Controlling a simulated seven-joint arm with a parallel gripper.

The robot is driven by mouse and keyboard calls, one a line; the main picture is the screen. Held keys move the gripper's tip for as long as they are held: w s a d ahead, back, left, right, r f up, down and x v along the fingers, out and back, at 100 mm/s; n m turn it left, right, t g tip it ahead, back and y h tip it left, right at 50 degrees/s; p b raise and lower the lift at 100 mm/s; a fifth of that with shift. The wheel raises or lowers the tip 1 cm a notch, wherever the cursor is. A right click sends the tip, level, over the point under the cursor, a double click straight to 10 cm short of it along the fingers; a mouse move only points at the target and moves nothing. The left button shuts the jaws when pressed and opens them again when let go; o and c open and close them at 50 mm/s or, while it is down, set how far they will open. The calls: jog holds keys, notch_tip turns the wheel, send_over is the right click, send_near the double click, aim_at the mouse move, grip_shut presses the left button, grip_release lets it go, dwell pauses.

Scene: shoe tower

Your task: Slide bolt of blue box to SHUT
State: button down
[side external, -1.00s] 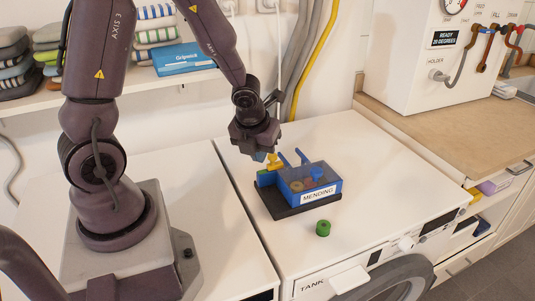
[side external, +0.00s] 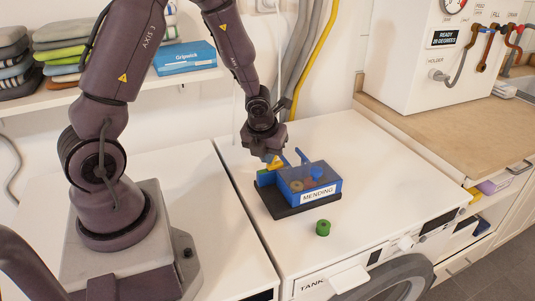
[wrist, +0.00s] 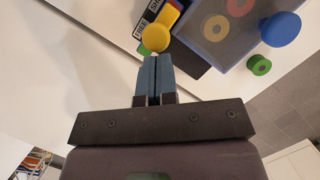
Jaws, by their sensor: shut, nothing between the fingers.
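The blue box (side external: 325,186) has a clear lid and a MENDING label, and sits on a black base (side external: 290,213) on the white top. Its yellow bolt knob (side external: 276,163) is at the box's left end, just below my gripper (side external: 268,156). In the wrist view, the yellow knob (wrist: 157,37) lies just beyond the tips of my shut blue-grey fingers (wrist: 154,60). The tips look touching or very near it; I cannot tell which. A label reading FREE (wrist: 140,27) shows beside the knob, with another partly hidden label by it. Nothing is held.
A green spool (side external: 323,228) stands in front of the box; it also shows in the wrist view (wrist: 259,65). A blue round knob (wrist: 281,28) is on the box lid. Wall cables (side external: 305,60) run behind. The white top (side external: 385,170) is clear to the right.

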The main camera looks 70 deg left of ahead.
jog(key=shift+w+a, duration=0.35)
jog(key=shift+w, duration=0.5)
jog(key=shift+s+d, duration=0.1)
